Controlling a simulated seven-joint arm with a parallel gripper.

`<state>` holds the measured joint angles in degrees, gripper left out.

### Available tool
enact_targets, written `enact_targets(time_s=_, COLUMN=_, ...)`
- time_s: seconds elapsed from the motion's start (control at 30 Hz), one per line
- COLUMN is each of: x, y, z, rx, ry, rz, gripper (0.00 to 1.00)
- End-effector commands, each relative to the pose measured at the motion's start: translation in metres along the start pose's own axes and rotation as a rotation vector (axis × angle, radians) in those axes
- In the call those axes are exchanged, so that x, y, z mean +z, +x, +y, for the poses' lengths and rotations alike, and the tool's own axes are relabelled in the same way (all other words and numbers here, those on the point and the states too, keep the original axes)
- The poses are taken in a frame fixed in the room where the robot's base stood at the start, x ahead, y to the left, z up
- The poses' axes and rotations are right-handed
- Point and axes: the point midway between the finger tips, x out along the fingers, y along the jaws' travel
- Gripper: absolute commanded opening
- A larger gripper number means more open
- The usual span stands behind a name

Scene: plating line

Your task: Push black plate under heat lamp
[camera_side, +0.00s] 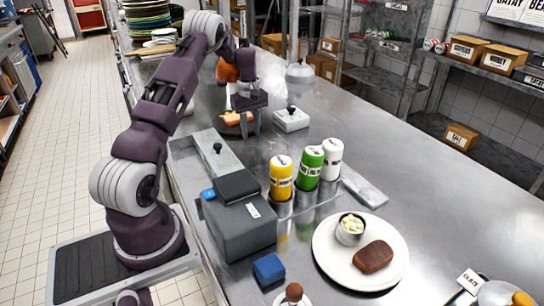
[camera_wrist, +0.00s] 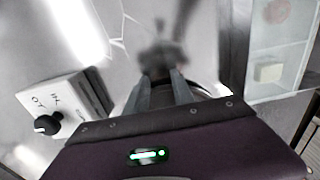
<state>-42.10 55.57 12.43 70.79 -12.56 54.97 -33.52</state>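A dark plate (camera_side: 228,130) with orange food (camera_side: 236,118) on it lies on the steel counter, partly hidden behind my gripper. My gripper (camera_side: 250,130) is low over the counter, at the plate's right side in the side view. I cannot tell whether it touches the plate. In the wrist view my two grey fingers (camera_wrist: 162,82) stand apart with nothing seen between them. A dark curved rim, likely the plate, shows beside them. An orange-copper shade (camera_side: 227,71), which looks like the heat lamp, is behind the gripper, partly hidden by my arm.
A steel tray (camera_side: 205,150) is nearer. Bottles (camera_side: 308,168), a grey box (camera_side: 238,225) and a white plate (camera_side: 330,262) are in front. Open counter lies to the right.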

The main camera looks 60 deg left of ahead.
Motion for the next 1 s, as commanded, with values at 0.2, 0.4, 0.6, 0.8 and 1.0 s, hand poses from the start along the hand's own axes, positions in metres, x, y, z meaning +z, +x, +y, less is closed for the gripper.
enact_targets(time_s=0.2, x=0.008, y=-0.001, z=0.001, rx=0.001, ry=0.001, rz=0.001, gripper=0.29)
enact_targets(time_s=0.4, x=0.023, y=0.0, z=0.0, rx=0.0, ry=0.0, rz=0.001, gripper=0.29)
enact_targets(time_s=0.6, x=0.03, y=-0.001, z=0.0, rx=0.0, ry=0.001, rz=0.001, gripper=0.29)
enact_targets(time_s=0.8, x=0.034, y=-0.019, z=0.001, rx=0.001, ry=0.001, rz=0.002, gripper=0.29)
enact_targets(time_s=1.0, x=0.039, y=-0.039, z=0.001, rx=0.001, ry=0.001, rz=0.002, gripper=0.29)
